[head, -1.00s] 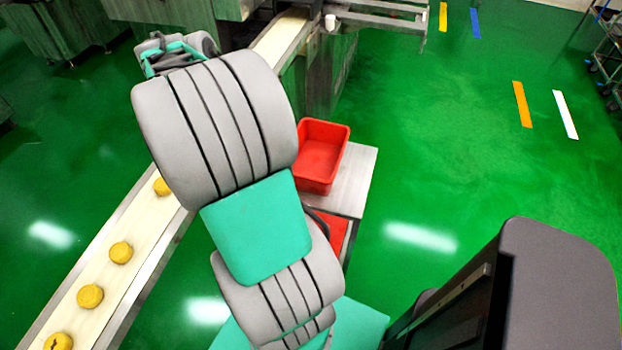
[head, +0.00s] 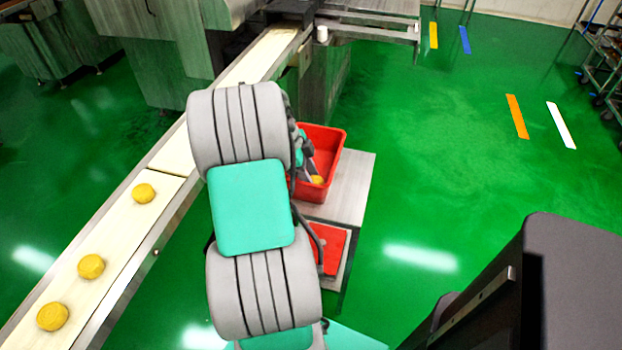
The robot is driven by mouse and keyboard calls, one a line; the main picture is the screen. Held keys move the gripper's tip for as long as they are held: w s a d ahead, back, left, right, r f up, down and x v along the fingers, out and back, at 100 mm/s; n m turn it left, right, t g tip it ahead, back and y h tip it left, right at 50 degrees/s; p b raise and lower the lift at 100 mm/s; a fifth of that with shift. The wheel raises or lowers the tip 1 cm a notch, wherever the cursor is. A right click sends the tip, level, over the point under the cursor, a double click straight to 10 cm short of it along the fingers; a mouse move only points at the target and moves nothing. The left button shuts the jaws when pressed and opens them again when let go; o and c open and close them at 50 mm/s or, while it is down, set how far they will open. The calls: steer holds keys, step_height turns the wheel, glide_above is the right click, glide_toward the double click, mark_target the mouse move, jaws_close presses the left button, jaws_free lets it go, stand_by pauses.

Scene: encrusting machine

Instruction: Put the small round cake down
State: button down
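A small round yellow cake (head: 317,180) shows inside the outline of the red bin (head: 327,160), right at the tips of my gripper (head: 309,172). My gripper reaches over the bin's left side and appears shut on the cake. My arm hides most of the gripper and part of the bin's left wall. I cannot tell whether the cake touches the bin floor.
The bin stands on a grey metal table (head: 350,185), with a lower red surface (head: 328,245) nearer me. A pale conveyor belt (head: 120,225) runs diagonally on the left, carrying yellow cakes (head: 143,193).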

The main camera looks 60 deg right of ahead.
steer(key=shift+f, duration=0.1)
steer(key=shift+f, duration=0.15)
steer(key=c, duration=1)
jaws_free()
steer(key=shift+c, duration=0.2)
